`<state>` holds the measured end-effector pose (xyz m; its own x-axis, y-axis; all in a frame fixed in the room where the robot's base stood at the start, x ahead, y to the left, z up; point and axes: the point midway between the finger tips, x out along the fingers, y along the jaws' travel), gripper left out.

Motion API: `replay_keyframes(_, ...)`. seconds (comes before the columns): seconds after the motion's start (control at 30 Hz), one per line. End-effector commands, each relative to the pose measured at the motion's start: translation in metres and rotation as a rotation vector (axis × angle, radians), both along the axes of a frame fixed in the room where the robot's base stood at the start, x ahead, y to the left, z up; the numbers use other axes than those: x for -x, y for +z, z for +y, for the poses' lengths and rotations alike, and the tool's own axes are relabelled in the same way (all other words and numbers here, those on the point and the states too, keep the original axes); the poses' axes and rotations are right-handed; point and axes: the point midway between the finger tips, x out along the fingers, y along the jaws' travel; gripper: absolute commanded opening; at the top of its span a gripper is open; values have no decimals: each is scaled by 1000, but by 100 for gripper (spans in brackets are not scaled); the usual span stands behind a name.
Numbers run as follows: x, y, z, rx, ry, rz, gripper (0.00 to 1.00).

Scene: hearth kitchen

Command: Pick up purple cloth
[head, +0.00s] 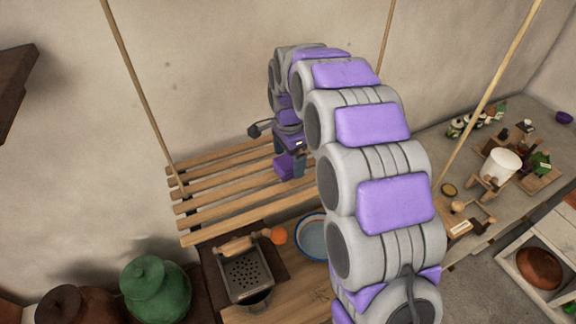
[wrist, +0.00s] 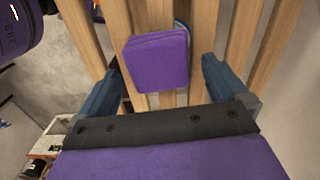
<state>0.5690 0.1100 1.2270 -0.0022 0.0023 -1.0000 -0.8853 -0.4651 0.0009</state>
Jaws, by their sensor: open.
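The purple cloth (wrist: 157,62) is a folded, block-like piece lying on the wooden slatted rack. In the wrist view it sits between and a little beyond the two blue fingers of my gripper (wrist: 165,85). The fingers are apart, with a gap on each side of the cloth. In the head view the cloth (head: 284,167) shows just left of my gripper (head: 291,168), near the right part of the rack. My arm hides part of the rack there.
The slatted rack (head: 215,193) hangs from ropes by the wall. Below it are a metal grater (head: 246,275), an orange (head: 278,236) and a blue-rimmed bowl (head: 312,237). A green pot (head: 153,288) stands left. A cluttered counter (head: 443,170) lies right.

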Motion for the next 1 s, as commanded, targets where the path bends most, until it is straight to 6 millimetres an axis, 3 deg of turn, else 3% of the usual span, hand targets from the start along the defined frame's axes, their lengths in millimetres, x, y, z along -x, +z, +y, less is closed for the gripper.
replay_keyframes(0.13, 0, -19, 1, 2, 1, 1, 100)
replay_keyframes(0.37, 0, -21, 1, 1, 1, -3, 100)
replay_keyframes(0.9, 0, -21, 1, 0, 0, -1, 49)
replay_keyframes(1.0, 0, -21, 1, 0, 0, -1, 49)
